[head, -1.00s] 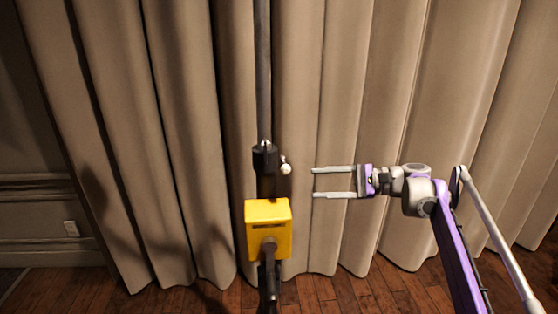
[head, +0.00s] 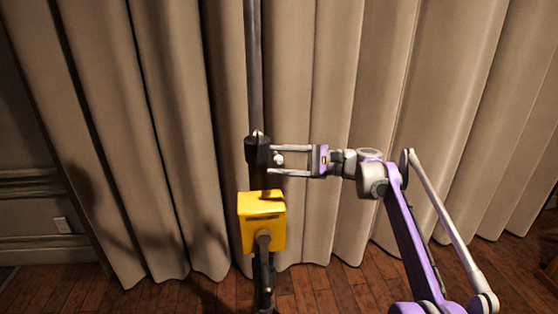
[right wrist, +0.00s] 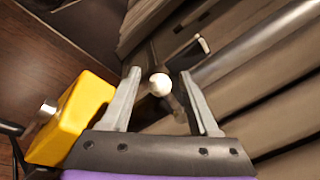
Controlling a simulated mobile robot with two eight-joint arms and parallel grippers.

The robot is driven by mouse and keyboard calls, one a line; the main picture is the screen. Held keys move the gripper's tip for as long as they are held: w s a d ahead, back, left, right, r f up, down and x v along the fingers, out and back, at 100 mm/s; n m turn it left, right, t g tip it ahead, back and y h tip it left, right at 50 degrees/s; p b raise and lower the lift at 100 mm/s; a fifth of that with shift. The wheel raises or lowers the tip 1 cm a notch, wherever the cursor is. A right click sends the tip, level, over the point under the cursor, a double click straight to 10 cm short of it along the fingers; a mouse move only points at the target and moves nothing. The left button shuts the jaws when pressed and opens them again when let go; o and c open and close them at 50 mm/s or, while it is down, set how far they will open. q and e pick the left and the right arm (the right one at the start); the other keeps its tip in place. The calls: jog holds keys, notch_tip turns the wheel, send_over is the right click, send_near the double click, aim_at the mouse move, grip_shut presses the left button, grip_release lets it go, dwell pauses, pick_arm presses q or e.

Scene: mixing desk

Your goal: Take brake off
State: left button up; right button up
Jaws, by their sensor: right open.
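The brake is a black clamp (head: 257,150) on an upright grey pole (head: 253,70), with a small white ball knob (head: 279,159) on its right side. My right gripper (head: 270,159) is open, its fingers reaching left with the knob between them in the head view. In the right wrist view the white knob (right wrist: 159,84) sits between the two open fingertips (right wrist: 160,88), with a gap on both sides. I cannot tell whether either finger touches the clamp. My left gripper is not in view.
A yellow box (head: 262,220) is on the pole just below the clamp; in the right wrist view the yellow box (right wrist: 72,120) lies close to the left finger. Beige curtains (head: 340,90) hang behind. The wooden floor (head: 330,290) shows below.

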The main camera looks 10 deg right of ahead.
jog(key=shift+a, duration=0.1)
grip_shut()
dwell(0.3)
dwell(1.1)
